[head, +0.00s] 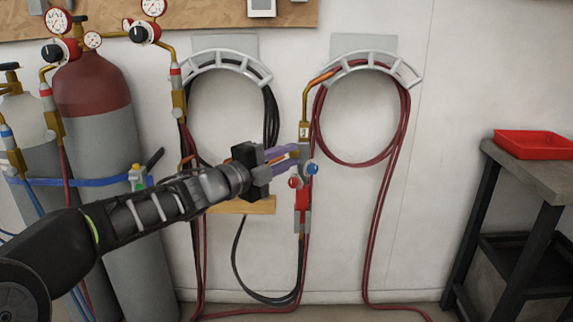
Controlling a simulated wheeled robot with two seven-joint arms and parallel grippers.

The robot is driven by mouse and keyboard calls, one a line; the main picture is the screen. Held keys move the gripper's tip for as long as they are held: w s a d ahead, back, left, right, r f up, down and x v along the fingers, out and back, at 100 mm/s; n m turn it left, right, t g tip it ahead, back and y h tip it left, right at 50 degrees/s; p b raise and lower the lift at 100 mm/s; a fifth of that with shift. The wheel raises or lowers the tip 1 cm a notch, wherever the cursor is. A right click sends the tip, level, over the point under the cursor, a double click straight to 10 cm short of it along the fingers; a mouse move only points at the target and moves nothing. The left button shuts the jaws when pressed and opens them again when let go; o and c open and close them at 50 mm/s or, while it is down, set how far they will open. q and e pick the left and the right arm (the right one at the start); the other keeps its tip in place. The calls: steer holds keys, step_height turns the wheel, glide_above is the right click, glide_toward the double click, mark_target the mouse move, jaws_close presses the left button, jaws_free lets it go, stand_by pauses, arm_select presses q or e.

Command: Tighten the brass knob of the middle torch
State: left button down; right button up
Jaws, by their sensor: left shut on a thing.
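A torch (303,190) stands upright against the wall below the gap between the two hose hangers. It has a bent copper tip, a brass upper body, a red and a blue knob, and a red lower part. My left gripper (296,154) reaches it from the left at the height of the brass body, just above the coloured knobs. Its purple fingers are shut on a small brass part, which I take for the brass knob; the fingers mostly hide it. No other torch shows clearly. My right gripper is not in view.
Two wall hangers (368,62) carry coiled black and red hoses. Gas cylinders (92,110) with gauges stand at the left, held by a blue strap. A wooden shelf (262,205) is behind my left gripper. A dark table (545,178) with a red tray (535,145) stands at the right.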

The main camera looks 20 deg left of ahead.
arm_select(q)
steer(key=shift+m+b, duration=0.35)
steer(key=shift+m, duration=0.35)
steer(key=c, duration=1.3)
jaws_free()
steer(key=v, duration=0.8)
steer(key=shift+p, duration=0.4)
steer(key=shift+w, duration=0.1)
